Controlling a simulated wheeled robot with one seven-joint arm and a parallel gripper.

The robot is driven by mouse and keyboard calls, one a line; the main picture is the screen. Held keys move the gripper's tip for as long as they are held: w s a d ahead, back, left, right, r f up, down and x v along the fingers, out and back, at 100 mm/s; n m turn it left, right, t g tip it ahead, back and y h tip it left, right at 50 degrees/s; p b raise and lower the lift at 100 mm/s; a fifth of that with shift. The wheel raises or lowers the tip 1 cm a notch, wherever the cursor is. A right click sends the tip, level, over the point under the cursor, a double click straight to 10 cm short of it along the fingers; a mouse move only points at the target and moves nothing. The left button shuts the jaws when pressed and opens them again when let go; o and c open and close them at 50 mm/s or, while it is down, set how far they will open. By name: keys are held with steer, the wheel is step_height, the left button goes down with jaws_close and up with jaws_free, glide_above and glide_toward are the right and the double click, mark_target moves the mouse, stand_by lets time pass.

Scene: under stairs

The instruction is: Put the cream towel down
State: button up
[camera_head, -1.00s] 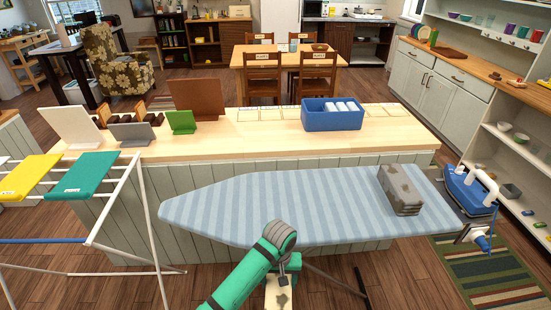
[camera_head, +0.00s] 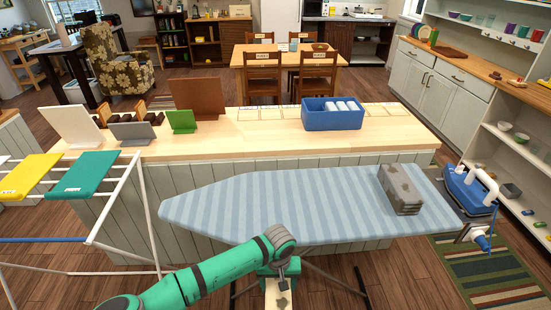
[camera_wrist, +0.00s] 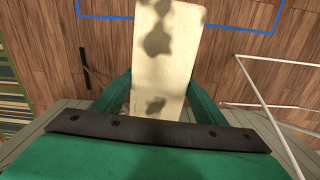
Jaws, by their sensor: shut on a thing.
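The cream towel (camera_wrist: 165,65) is a flat, stiff-looking folded piece with dark grey blotches. In the wrist view my gripper (camera_wrist: 160,88) has a green finger on each side of it and is shut on it. In the head view the towel (camera_head: 278,296) shows at the bottom edge, below my gripper (camera_head: 280,270), in front of the ironing board's near edge. Its lower end is cut off by the frame. A blue striped ironing board (camera_head: 300,208) lies just beyond, with a folded grey blotched towel (camera_head: 400,190) at its right.
A blue iron (camera_head: 468,192) stands at the board's right end. A drying rack (camera_head: 148,215) at left holds yellow (camera_head: 30,178) and teal (camera_head: 84,176) towels. The counter (camera_head: 260,143) behind carries a blue bin (camera_head: 333,118) and small coloured panels. The board's left and middle are bare.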

steer(key=w+d+f, duration=0.2)
steer(key=d+f, duration=0.2)
steer(key=d, duration=0.2)
steer(key=s+a+f, duration=0.5)
steer(key=a+f, duration=0.1)
steer(key=a, duration=0.1)
steer(key=shift+f, duration=0.35)
stand_by(1.1)
